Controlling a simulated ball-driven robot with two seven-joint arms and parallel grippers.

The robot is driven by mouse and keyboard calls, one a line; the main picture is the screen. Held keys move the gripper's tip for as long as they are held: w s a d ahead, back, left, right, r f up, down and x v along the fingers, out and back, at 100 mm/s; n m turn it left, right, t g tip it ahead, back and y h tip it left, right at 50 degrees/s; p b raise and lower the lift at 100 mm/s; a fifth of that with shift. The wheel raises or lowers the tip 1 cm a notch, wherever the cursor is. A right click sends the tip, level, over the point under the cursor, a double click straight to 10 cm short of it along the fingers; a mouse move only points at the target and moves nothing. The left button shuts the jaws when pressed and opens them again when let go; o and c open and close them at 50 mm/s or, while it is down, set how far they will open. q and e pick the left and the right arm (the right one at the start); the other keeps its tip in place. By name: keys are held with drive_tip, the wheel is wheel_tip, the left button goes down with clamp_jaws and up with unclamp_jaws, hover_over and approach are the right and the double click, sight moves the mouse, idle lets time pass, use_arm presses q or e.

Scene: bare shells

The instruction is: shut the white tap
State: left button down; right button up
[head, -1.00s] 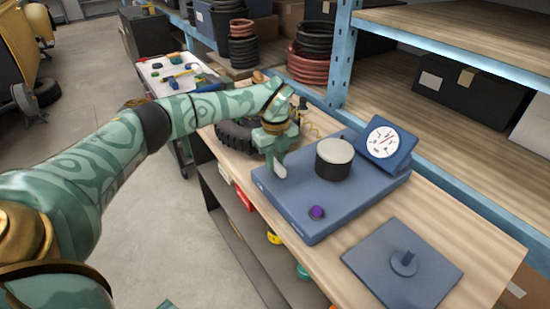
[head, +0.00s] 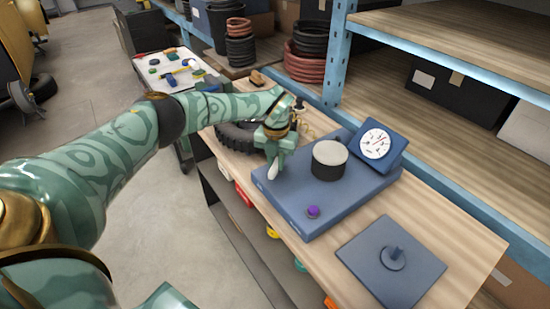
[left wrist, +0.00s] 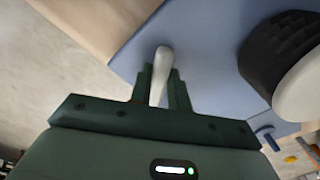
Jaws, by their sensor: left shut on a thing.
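The white tap (head: 273,170) shows in the head view as a small pale lever at the left part of the blue base plate (head: 318,221). In the left wrist view its rounded white handle (left wrist: 162,62) sticks out between the two dark green fingers. My left gripper (head: 274,157) is shut on this handle; it also shows in the left wrist view (left wrist: 161,86). The gripper and its fingers hide the rest of the tap. My right gripper is not in view.
A black drum with a pale top (head: 330,160) and a dial gauge (head: 376,143) stand on the base plate, right of the gripper. A purple knob (head: 313,211) sits nearer.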

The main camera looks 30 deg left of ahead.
sight(277, 164)
use_arm(q)
drive_tip(key=m, duration=0.3)
drive_tip(key=shift+d+r+m+p, duration=0.1)
drive_tip(key=shift+m+p, duration=0.2)
drive_tip(key=shift+p, duration=0.1)
drive_tip(key=shift+d+m, duration=0.1)
drive_tip(key=shift+m, duration=1.6)
drive_tip(key=c, duration=1.3)
unclamp_jaws()
wheel_tip(277, 164, up, 16)
drive_tip(key=shift+r+p, duration=0.1)
drive_tip(key=shift+p, duration=0.6)
